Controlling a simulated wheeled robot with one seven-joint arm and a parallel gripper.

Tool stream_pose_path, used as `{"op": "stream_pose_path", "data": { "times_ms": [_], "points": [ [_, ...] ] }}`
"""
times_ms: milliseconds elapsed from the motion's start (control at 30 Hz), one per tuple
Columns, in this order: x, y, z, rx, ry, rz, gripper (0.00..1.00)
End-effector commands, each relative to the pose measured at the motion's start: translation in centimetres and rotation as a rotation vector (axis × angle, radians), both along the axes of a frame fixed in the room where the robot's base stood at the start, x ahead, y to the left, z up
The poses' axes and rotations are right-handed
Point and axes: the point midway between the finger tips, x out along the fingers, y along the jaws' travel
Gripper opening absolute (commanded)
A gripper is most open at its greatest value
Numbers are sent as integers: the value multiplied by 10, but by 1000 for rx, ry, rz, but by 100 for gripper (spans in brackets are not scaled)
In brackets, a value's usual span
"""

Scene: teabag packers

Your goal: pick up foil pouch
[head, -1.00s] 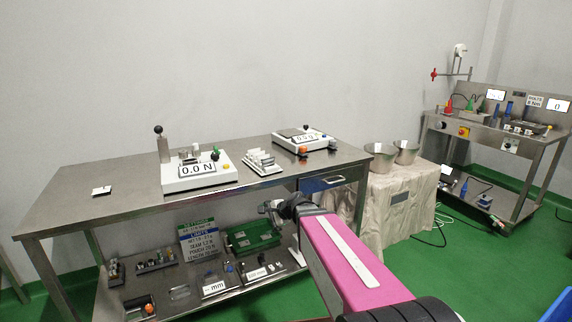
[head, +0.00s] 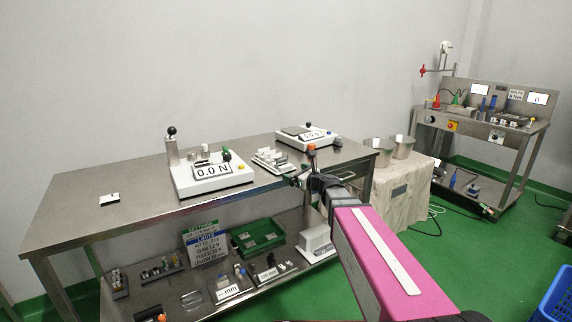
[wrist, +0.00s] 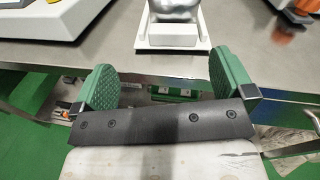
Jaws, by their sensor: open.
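A shiny silver object that looks like the foil pouch (wrist: 174,9) shows at the top of the wrist view, cut off by the frame edge. It sits in a white holder (wrist: 172,36) on the steel table, near its front edge. In the head view the white holder (head: 270,161) stands between the force tester and the scale, with pale upright pieces in it; single pouches are too small to tell there. My gripper (wrist: 166,76) is open and empty, its green pads apart, short of the holder. In the head view it is at the table's front edge (head: 300,178).
A force tester (head: 212,172) stands left of the holder and a scale (head: 307,137) right and behind. An orange knob (head: 311,148) is close to my gripper's right. A lower shelf holds a green tray (head: 258,237). The table's left part is mostly clear.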

Motion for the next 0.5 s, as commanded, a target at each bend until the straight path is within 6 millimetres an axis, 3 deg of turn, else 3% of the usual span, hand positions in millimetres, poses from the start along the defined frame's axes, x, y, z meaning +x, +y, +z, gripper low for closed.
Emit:
{"op": "stream_pose_path", "data": {
  "times_ms": [267,500],
  "points": [
    [17,1,17,159,55,-49,100],
    [41,21,17,160,54,-48,100]
  ]
}}
